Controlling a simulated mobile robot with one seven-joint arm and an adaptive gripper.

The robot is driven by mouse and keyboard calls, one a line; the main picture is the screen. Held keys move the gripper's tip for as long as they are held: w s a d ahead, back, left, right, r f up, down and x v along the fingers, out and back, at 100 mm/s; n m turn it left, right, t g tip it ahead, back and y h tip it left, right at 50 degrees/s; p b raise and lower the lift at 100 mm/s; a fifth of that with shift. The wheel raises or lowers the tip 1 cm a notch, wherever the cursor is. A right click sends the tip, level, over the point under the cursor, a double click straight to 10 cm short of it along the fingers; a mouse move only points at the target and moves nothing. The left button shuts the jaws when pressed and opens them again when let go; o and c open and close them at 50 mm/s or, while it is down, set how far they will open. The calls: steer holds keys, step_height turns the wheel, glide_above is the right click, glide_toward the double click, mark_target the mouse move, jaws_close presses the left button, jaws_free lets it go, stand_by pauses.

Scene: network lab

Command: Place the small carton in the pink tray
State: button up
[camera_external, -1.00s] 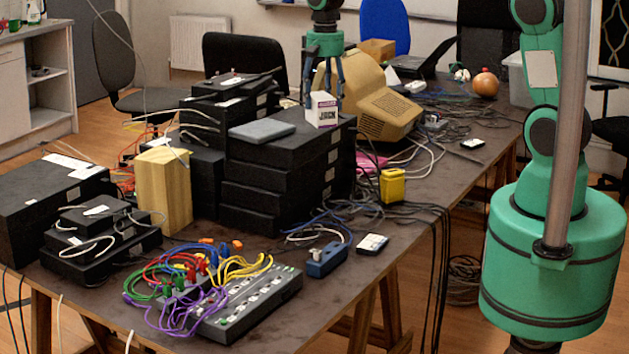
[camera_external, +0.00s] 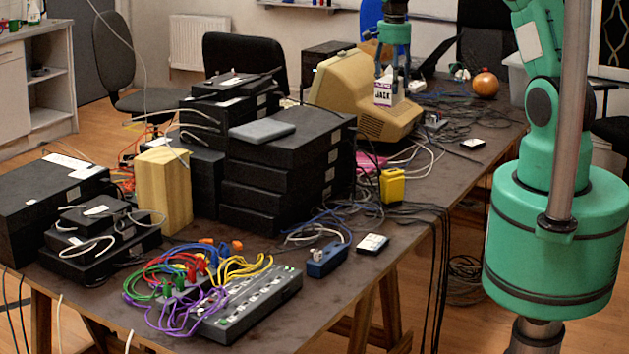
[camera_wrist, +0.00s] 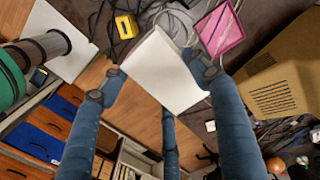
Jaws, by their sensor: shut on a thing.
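The small carton (camera_external: 383,95), white with a purple top band and the word JACK, is held in the air in front of the beige monitor. My gripper (camera_external: 388,76) is shut on it from above; in the wrist view the carton's white face (camera_wrist: 165,70) lies between my blue fingers (camera_wrist: 152,68). The pink tray (camera_external: 372,162) lies on the table beside the black box stack, mostly hidden by it in the outside view. In the wrist view the tray (camera_wrist: 220,30) shows just right of the carton, apart from it, with its bare pink floor visible.
The beige monitor (camera_external: 338,82) stands behind the tray, close to the held carton. The stack of black boxes (camera_external: 270,190) rises left of the tray. A yellow device (camera_external: 392,186) and loose cables lie in front. An orange round object (camera_external: 485,85) is farther back.

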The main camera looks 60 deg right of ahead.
step_height(320, 180, down, 20)
steer(key=shift+s+d, duration=0.15)
steer(key=shift+d, duration=0.2)
steer(key=shift+d+f, duration=0.1)
steer(key=w+d+f, duration=0.1)
steer(key=w+d, duration=0.7)
steer(key=w, duration=0.5)
steer(key=shift+w+d+f, duration=0.15)
steer(key=shift+d+f, duration=0.1)
steer(key=shift+d, duration=0.1)
steer(key=shift+f, duration=1.75)
steer(key=shift+f+b, duration=0.35)
steer(key=o, duration=1.3)
steer(key=shift+r, duration=0.2)
step_height(320, 180, up, 12)
steer(key=shift+r+p, duration=0.15)
steer(key=shift+p, duration=0.2)
